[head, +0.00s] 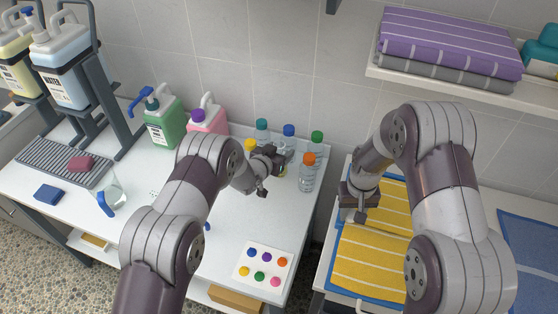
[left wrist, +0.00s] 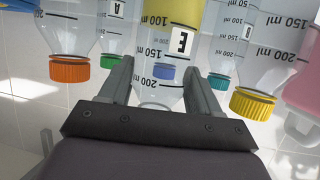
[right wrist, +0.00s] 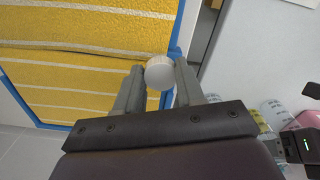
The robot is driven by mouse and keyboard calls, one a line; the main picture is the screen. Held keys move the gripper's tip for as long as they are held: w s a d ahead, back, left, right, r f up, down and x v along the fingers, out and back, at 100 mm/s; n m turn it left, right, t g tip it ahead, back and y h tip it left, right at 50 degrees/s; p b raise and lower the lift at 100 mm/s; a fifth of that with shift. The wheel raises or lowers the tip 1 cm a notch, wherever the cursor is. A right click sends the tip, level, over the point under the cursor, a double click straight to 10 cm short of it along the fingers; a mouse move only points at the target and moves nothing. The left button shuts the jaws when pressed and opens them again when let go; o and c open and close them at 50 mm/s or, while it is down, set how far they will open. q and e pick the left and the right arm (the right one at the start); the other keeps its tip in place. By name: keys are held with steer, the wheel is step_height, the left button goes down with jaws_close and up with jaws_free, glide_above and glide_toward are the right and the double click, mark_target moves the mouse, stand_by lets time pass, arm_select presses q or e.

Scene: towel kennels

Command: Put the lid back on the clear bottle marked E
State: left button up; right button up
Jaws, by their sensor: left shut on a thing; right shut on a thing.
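The clear bottle marked E (left wrist: 181,42), with yellow contents, stands between the fingers of my left gripper (left wrist: 160,82) in the left wrist view, which shows it upside down. Its neck end is bare of a lid. In the head view my left gripper (head: 266,178) is shut at the bottle, which the gripper mostly hides, among capped bottles on the white counter (head: 225,225). My right gripper (right wrist: 160,88) is shut on a round whitish lid (right wrist: 160,72). In the head view my right gripper (head: 359,212) is over the yellow striped towel (head: 375,255), apart from the bottle.
Close around bottle E are bottles with orange (head: 308,158), green (head: 317,137), blue (head: 288,130), teal (head: 262,125) and yellow (head: 250,145) caps. A card with coloured dots (head: 263,265) lies in front. A shelf with purple towels (head: 450,45) overhangs at right.

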mark_target(279, 141)
arm_select(q)
step_height(279, 141, up, 6)
steer(key=shift+r+b, duration=0.1)
steer(key=shift+b, duration=0.3)
arm_select(e)
steer(key=shift+f, duration=0.55)
arm_select(q)
steer(key=o, duration=0.4)
steer(key=c, duration=0.8)
